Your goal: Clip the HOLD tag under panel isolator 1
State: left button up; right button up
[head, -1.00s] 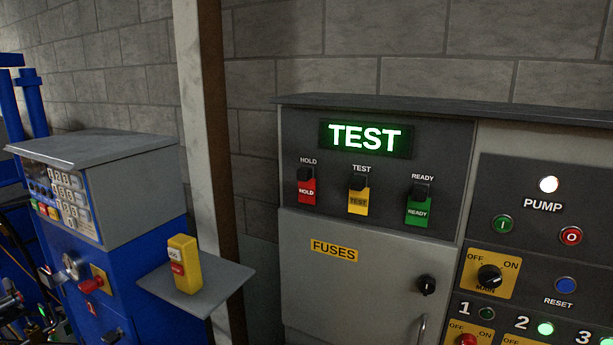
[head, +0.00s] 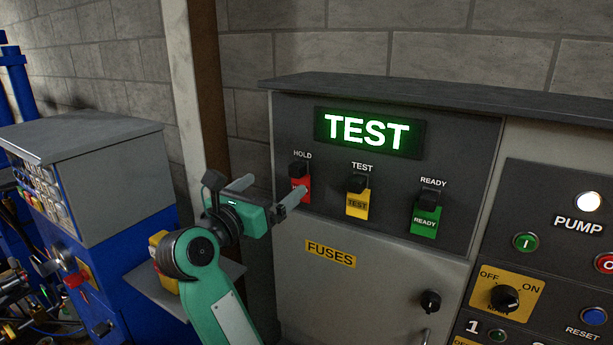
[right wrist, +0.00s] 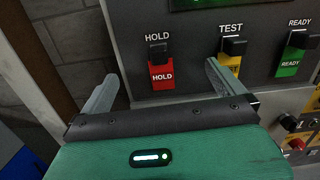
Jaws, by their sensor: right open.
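The red HOLD tag (head: 301,193) hangs from a black clip under the word HOLD on the grey cabinet, partly covered by a finger of my right gripper (head: 266,190). In the right wrist view the tag (right wrist: 162,76) shows whole, between the two spread fingers of my right gripper (right wrist: 158,74). The gripper is open and empty, a little short of the panel. Panel isolator 1 is mostly below the frame; its number (head: 472,328) and the top of its yellow plate (head: 465,341) show at the lower right. My left gripper is not in view.
The yellow TEST tag (head: 357,203) and green READY tag (head: 426,220) hang right of it. The display (head: 367,132) reads TEST. A small shelf (head: 150,283) with a yellow box (head: 163,262) stands behind my right arm, beside a blue cabinet (head: 110,200).

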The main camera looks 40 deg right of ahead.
aim_at(293, 173)
jog(key=shift+w+f+m+y, duration=0.15)
jog(key=shift+m+y, duration=0.15)
jog(key=shift+y, duration=0.2)
jog(key=x, duration=0.7)
jog(key=shift+d+f+p, duration=0.1)
jog(key=shift+d+p, duration=0.15)
jog(key=shift+p, duration=0.05)
jog(key=shift+x, duration=0.75)
jog(key=shift+b, duration=0.65)
